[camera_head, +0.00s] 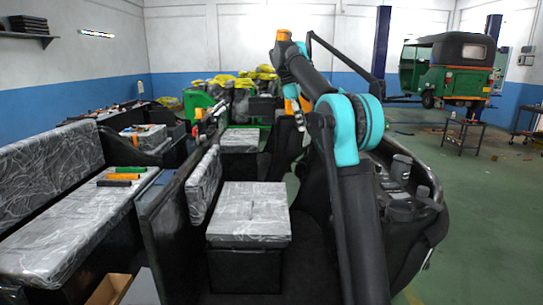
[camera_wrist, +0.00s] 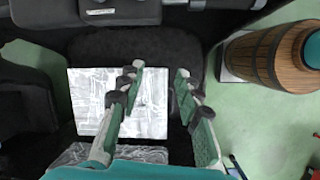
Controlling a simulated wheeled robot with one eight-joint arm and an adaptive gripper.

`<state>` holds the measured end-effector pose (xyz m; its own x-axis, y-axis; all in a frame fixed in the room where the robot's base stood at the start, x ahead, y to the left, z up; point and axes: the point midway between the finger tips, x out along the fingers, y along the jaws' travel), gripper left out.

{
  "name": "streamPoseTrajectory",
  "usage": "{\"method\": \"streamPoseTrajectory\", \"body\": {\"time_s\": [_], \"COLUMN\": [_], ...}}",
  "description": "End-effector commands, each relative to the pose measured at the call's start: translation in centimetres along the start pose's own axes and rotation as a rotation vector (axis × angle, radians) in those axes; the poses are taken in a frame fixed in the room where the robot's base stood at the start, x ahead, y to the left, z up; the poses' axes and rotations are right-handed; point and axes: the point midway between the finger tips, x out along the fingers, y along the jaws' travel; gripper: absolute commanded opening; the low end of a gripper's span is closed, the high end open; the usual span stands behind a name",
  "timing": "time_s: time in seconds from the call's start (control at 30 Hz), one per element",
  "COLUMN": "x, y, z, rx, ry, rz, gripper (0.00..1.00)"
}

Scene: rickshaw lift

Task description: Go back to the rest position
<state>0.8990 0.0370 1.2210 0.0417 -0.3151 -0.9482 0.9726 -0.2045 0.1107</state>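My gripper (camera_wrist: 158,88) is open and empty in the wrist view, its two green fingers apart. It hangs above a grey-silver wrapped seat (camera_wrist: 90,95) and a dark seat frame. In the head view my arm reaches forward and up past the right of the wrapped seats, and my gripper (camera_head: 300,112) hangs downward at its far end. The fingertips are too small to make out there.
A wrapped seat (camera_head: 248,212) stands in front, and a long wrapped bench (camera_head: 70,225) with colored-handled tools (camera_head: 122,177) is at left. A green rickshaw (camera_head: 447,72) is raised at the back right. A wooden barrel (camera_wrist: 275,58) stands at right in the wrist view.

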Motion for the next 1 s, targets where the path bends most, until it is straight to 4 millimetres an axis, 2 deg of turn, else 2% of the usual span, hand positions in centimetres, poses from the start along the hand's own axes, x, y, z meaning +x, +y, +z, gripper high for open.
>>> {"method": "streamPoseTrajectory", "body": {"time_s": [0.17, 0.23, 0.47, 0.67, 0.9, 1.0], "x": [3.3, 5.4, 13.5, 21.2, 30.5, 33.7], "y": [-1.9, -3.2, -10.2, -18.7, -31.1, -36.0], "z": [0.8, 1.3, 2.7, 3.8, 4.7, 4.9], "rx": [0.148, 0.231, 0.533, 0.799, 1.115, 1.228], "ry": [0.049, 0.077, 0.181, 0.276, 0.391, 0.433], "rz": [0.014, 0.02, 0.029, 0.021, -0.008, -0.024], "gripper": [0.34, 0.34, 0.34, 0.34, 0.34, 0.34]}}
